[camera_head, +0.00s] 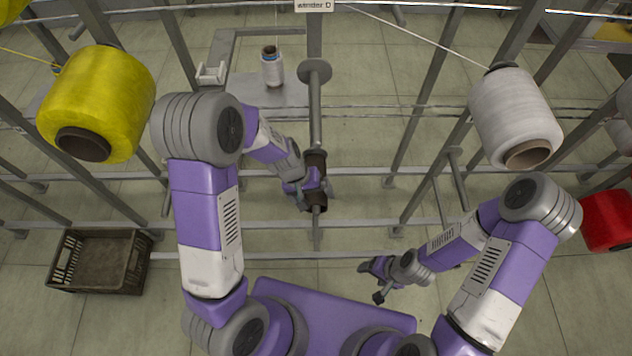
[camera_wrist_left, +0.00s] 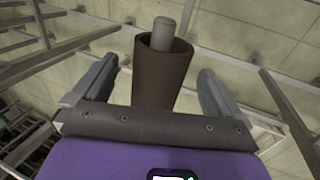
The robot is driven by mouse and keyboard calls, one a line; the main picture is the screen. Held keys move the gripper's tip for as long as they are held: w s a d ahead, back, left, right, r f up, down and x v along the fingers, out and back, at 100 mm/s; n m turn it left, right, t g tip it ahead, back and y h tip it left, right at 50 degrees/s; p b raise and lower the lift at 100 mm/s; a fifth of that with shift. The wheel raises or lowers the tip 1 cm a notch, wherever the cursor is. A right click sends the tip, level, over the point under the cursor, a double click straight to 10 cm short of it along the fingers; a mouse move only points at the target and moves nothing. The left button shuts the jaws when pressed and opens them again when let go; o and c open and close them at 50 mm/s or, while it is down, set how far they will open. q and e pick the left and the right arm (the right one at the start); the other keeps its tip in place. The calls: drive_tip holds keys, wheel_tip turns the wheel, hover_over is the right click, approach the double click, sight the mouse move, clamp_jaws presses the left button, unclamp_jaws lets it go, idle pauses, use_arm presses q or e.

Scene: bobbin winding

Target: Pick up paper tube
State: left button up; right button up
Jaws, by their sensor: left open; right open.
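A dark brown paper tube (camera_head: 316,161) sits around a grey horizontal spindle (camera_head: 315,118) in the head view. In the left wrist view the tube (camera_wrist_left: 157,88) lies between my fingers, and the spindle's rounded end (camera_wrist_left: 163,33) sticks out of its mouth. My left gripper (camera_head: 308,189) is open, with a finger on either side of the tube and visible gaps to both. It hides the tube's middle in the head view. My right gripper (camera_head: 371,281) is open and empty, low and to the right, away from the tube.
A yellow bobbin (camera_head: 110,95) hangs at left, a white bobbin (camera_head: 515,112) and a red bobbin (camera_head: 607,220) at right. A small white bobbin (camera_head: 273,70) stands behind the spindle. A dark crate (camera_head: 75,290) is on the floor at left. Metal bars surround the spindle.

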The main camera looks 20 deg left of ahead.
use_arm(q)
drive_tip(key=b+x, duration=0.1)
drive_tip(key=x, duration=0.3)
drive_tip(key=shift+w, duration=0.1)
drive_tip(key=shift+a, duration=0.1)
drive_tip(key=shift+c, duration=0.3)
drive_tip(key=c, duration=1)
drive_tip(key=shift+r, duration=0.1)
